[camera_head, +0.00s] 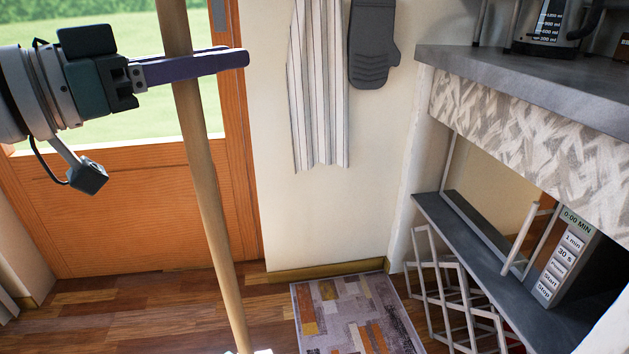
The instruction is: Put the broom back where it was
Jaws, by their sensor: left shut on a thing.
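The broom's wooden handle (207,190) runs from the top edge of the head view down to the bottom, tilted slightly. Its foot is at the bottom edge, where only a sliver of something white shows (262,351). My left gripper (215,65) comes in from the left, with its purple fingers closed around the upper part of the handle. The rest of the broom below the picture is hidden. My right gripper is not in view.
An orange wooden door (125,215) with a window stands behind the handle. A striped towel (318,85) and a grey oven mitt (373,45) hang on the wall.

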